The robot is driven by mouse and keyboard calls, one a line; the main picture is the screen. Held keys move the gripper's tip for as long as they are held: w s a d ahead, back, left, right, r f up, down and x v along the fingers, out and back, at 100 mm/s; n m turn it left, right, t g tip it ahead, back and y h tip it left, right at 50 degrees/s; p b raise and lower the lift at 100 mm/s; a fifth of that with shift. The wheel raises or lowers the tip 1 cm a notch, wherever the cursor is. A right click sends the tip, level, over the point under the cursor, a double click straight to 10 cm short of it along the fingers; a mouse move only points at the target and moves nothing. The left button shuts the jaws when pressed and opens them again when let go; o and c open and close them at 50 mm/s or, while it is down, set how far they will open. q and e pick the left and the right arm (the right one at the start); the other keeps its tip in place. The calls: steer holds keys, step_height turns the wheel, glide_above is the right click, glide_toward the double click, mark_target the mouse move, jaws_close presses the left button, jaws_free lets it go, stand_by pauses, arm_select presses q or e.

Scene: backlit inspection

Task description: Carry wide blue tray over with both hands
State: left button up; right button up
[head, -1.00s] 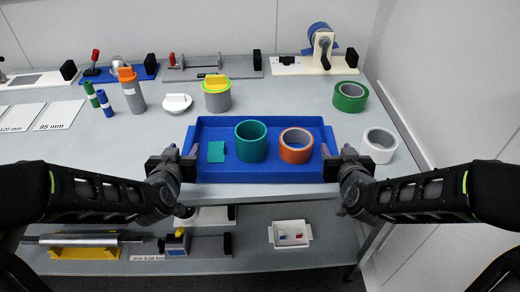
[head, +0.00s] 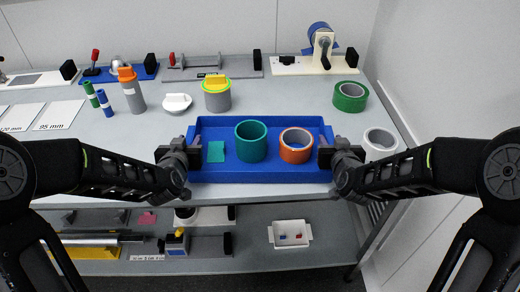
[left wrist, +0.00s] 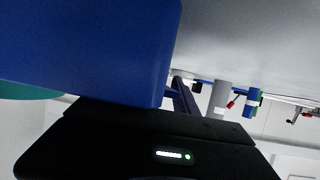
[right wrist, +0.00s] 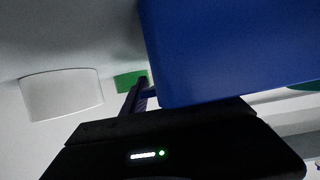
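The wide blue tray (head: 262,178) lies flat at the front of the grey bench. It holds a teal ring (head: 251,150), an orange roll (head: 295,154) and a small teal square (head: 216,151). My left gripper (head: 193,158) is at the tray's left end and my right gripper (head: 326,157) at its right end. The tray's blue wall fills much of the left wrist view (left wrist: 90,50) and of the right wrist view (right wrist: 230,50). Each wrist view shows one finger beside a small blue part at the tray's end. The other finger is hidden, so the grip is unclear.
A green tape roll (head: 350,96) and a white roll (head: 380,142) stand to the right of the tray. Grey cylinders (head: 217,98) and a white lidded dish (head: 176,103) stand behind it. A lower shelf holds a white bin (head: 290,234). A wall rises at the right.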

arm_select(q)
jaws_close()
arm_select(e)
jaws_close()
arm_select(q)
steer(key=shift+r, duration=0.1)
arm_select(e)
steer(key=shift+r, duration=0.1)
stand_by(0.6)
